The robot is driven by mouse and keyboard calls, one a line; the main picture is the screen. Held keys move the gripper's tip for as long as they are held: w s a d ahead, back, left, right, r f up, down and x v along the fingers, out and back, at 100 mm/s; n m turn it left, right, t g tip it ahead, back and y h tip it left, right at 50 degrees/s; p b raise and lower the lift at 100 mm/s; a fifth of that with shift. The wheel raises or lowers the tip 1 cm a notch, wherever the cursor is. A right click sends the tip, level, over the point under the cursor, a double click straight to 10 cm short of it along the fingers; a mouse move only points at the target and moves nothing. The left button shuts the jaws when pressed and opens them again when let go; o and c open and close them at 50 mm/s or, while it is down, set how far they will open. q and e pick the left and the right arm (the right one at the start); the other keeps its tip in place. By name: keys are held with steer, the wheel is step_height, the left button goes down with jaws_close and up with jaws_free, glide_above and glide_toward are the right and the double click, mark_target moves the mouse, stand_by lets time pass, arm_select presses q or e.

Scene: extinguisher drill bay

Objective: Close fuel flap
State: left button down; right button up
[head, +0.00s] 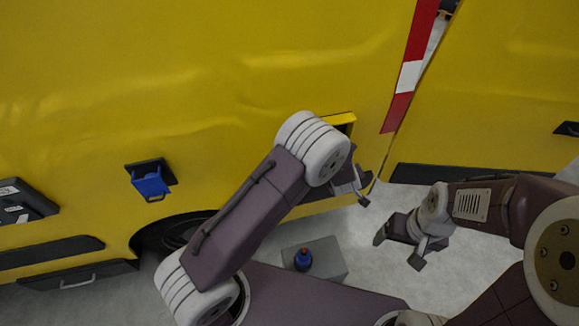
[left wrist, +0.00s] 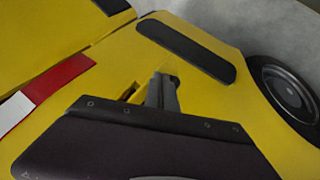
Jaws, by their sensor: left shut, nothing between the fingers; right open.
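A yellow flap (head: 342,118), which looks like the fuel flap, shows its edge just above a dark recess in the yellow vehicle side (head: 230,90). My left arm hides most of it, so I cannot tell how far open it stands. My left gripper (head: 361,195) is shut and empty, close to the vehicle side by that recess. In the left wrist view its fingers (left wrist: 162,92) are together in front of yellow bodywork; I cannot tell whether they touch it. My right gripper (head: 398,250) is open and empty, lower right, apart from the vehicle.
A blue item (head: 150,184) on a dark plate sits on the vehicle side at left. A blue container with a red top (head: 303,260) stands on a grey box (head: 326,262) below my left arm. A red-and-white strip (head: 409,76) runs down the vehicle. Pale floor is clear around my right gripper.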

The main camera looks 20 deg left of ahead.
step_height(320, 180, up, 11)
steer(key=w+p, duration=0.1)
steer(key=p, duration=0.8)
arm_select(q)
steer(key=w+d+n+b, duration=0.1)
steer(key=w+d+b, duration=0.2)
steer(key=w+b, duration=0.8)
steer(key=shift+w+d+r+n+y, duration=0.2)
steer(key=shift+w+n+y, duration=0.2)
steer(key=shift+w, duration=0.5)
arm_select(e)
step_height(320, 180, down, 11)
steer(key=s+a, duration=0.1)
steer(key=shift+s+f, duration=0.15)
steer(key=shift+s, duration=0.05)
arm_select(q)
steer(key=shift+w+f, duration=0.1)
steer(key=shift+w, duration=0.05)
arm_select(e)
steer(key=shift+w+f, duration=0.1)
steer(key=shift+w, duration=0.1)
arm_select(q)
steer(key=b+v, duration=0.2)
steer(key=v, duration=0.7)
arm_select(e)
steer(key=shift+s+f, duration=0.1)
steer(key=shift+f, duration=0.85)
